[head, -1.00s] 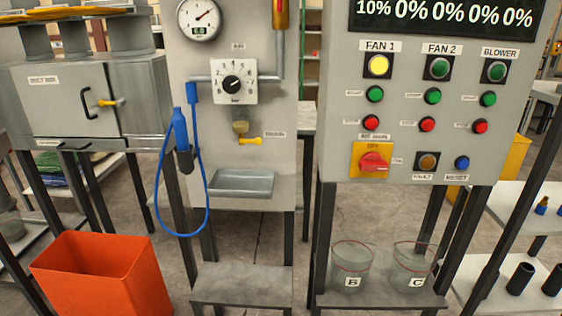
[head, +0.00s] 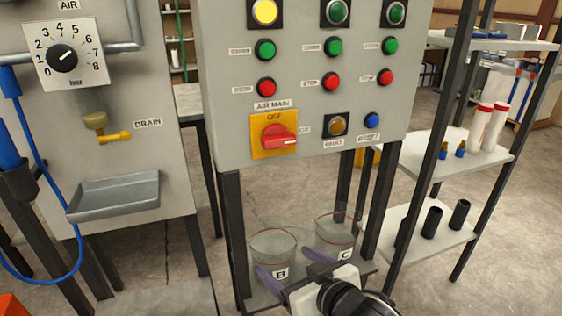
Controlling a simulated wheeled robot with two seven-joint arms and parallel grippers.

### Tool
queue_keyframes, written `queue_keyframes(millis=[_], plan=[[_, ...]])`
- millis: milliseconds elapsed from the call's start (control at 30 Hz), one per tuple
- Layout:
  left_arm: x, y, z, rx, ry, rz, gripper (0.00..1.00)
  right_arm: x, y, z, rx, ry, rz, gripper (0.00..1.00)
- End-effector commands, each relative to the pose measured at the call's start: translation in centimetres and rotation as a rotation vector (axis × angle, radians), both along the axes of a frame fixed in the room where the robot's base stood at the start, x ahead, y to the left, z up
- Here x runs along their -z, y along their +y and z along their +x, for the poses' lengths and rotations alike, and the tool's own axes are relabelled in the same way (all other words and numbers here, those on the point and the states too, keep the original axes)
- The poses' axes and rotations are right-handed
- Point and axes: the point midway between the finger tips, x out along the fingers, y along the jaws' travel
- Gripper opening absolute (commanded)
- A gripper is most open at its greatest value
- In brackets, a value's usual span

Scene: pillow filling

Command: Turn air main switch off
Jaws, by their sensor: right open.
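The air main switch (head: 278,138) is a red rotary handle on a yellow plate, low on the left of the grey control panel (head: 225,100). The label above it reads "AIR MAIN", and "OFF" is printed at the plate's top. The handle lies roughly sideways, pointing right, not at OFF. My right gripper (head: 293,262) is at the bottom, below the panel and apart from the switch. Its two purple-grey fingers are spread with nothing held between them. My left gripper is not in view.
Glass beakers B (head: 272,250) and C (head: 336,238) stand on a low shelf near my right gripper. An orange fault button (head: 337,124) and a blue reset button (head: 372,121) sit right of the switch. The air board (head: 150,160) with a drain tray stands left.

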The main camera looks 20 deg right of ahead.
Motion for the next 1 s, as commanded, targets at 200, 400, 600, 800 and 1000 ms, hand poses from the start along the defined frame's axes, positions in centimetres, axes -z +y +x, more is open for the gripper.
queue_keyframes(millis=[200, 400, 600, 800, 1000], plan=[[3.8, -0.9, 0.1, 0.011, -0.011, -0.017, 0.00, -12.3, -1.4, 4.3, 0.081, -0.256, 0.001, 0.78], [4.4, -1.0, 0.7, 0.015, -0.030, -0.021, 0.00, -19.3, -2.7, 3.8, 0.153, -0.393, 0.028, 0.78], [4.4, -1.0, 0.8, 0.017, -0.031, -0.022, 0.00, -21.4, -3.2, 4.0, 0.179, -0.432, 0.041, 0.78], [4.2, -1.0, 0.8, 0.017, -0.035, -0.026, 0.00, -21.5, -3.1, 7.1, 0.180, -0.431, 0.041, 0.78], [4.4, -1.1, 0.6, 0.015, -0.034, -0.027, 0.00, -21.4, -3.0, 10.9, 0.181, -0.431, 0.040, 0.78]])
